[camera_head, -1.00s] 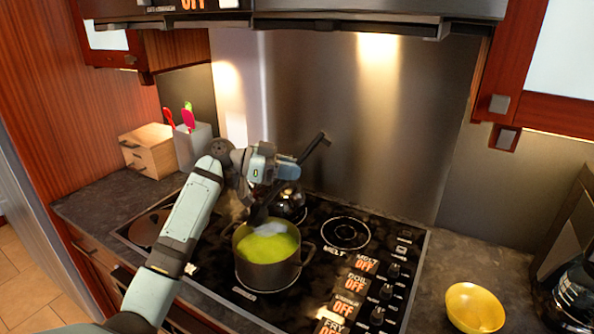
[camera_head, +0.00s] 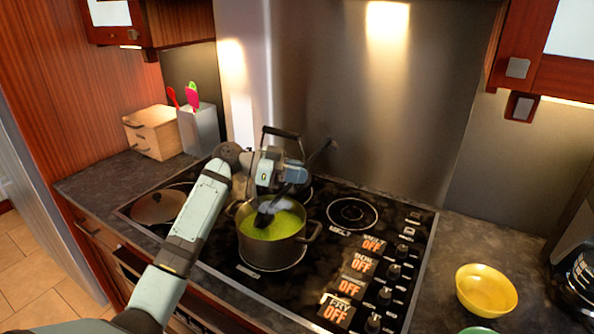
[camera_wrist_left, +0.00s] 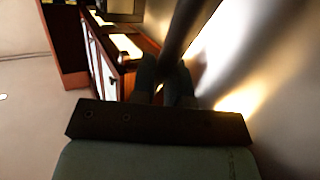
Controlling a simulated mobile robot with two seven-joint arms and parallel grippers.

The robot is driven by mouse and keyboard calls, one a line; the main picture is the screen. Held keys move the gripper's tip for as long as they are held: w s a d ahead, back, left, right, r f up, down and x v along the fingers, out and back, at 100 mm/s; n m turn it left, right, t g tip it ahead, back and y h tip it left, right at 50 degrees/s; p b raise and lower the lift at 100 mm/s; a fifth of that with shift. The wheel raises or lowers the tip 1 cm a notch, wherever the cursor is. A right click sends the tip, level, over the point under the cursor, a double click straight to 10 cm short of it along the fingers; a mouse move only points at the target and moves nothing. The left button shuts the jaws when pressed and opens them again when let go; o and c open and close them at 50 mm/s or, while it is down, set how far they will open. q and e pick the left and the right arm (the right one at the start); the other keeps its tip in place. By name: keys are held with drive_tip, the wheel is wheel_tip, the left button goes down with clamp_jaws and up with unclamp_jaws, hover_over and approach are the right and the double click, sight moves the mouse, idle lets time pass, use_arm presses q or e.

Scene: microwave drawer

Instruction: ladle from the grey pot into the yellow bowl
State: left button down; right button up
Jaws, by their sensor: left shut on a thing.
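The grey pot (camera_head: 271,250) stands on the cooktop, filled with yellow-green soup (camera_head: 280,226). My left gripper (camera_head: 292,176) is over the pot's far side, shut on the dark ladle. The ladle (camera_head: 265,219) has its head down in the pot, at or in the soup; how deep it sits is hard to tell. Its handle slants up to the right past the gripper. In the left wrist view my fingers (camera_wrist_left: 165,88) close around the dark handle (camera_wrist_left: 184,30). The yellow bowl (camera_head: 486,290) stands on the right counter, apart from the gripper. My right gripper is out of view.
A kettle, mostly hidden with its handle (camera_head: 281,132) showing, stands behind my gripper. A lidded pan (camera_head: 158,207) is at the cooktop's left. A wooden box (camera_head: 152,132) and a utensil holder (camera_head: 197,130) stand at the back left. A glass carafe (camera_head: 582,280) is right of the bowl.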

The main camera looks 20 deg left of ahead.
sight(289, 190)
use_arm(q)
wheel_tip(289, 190, down, 3)
drive_tip(key=shift+r+b, duration=0.1)
drive_tip(key=shift+b, duration=0.85)
wheel_tip(289, 190, down, 3)
drive_tip(key=shift+w+d+b, duration=0.1)
drive_tip(key=shift+d+b, duration=0.05)
drive_tip(key=shift+b, duration=1.05)
drive_tip(key=shift+f+b, duration=0.3)
drive_tip(key=shift+f, duration=0.1)
